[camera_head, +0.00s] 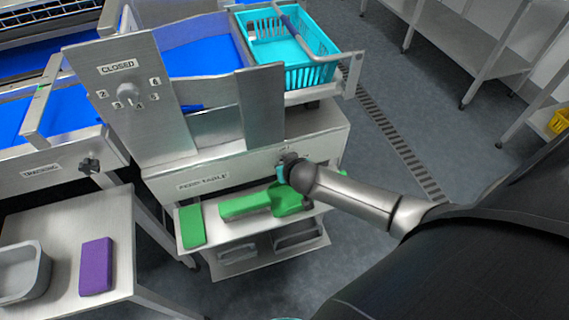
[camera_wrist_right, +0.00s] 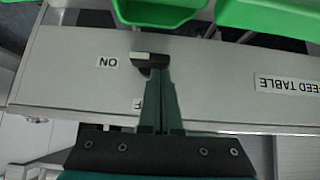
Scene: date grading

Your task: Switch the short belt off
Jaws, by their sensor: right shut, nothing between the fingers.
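The feed table's front panel (camera_head: 225,165) carries a switch, mostly hidden by my gripper in the head view. In the right wrist view, which is upside down, the switch lever (camera_wrist_right: 150,58) is dark with a pale end and lies beside the ON label (camera_wrist_right: 107,62). A second label (camera_wrist_right: 137,103) is mostly hidden by my fingers. My right gripper (camera_head: 282,174) is shut and empty at the panel. In the wrist view its fingertips (camera_wrist_right: 156,76) are right at the lever; I cannot tell if they touch. A blue belt (camera_head: 205,60) runs behind the upright panels. My left gripper is not visible.
Green items (camera_head: 245,203) lie on a shelf below the panel. A dial panel (camera_head: 128,95) labelled CLOSED stands left. A turquoise basket (camera_head: 310,75) sits at the back right. A purple block (camera_head: 96,265) and grey tray (camera_head: 22,270) are on the left table.

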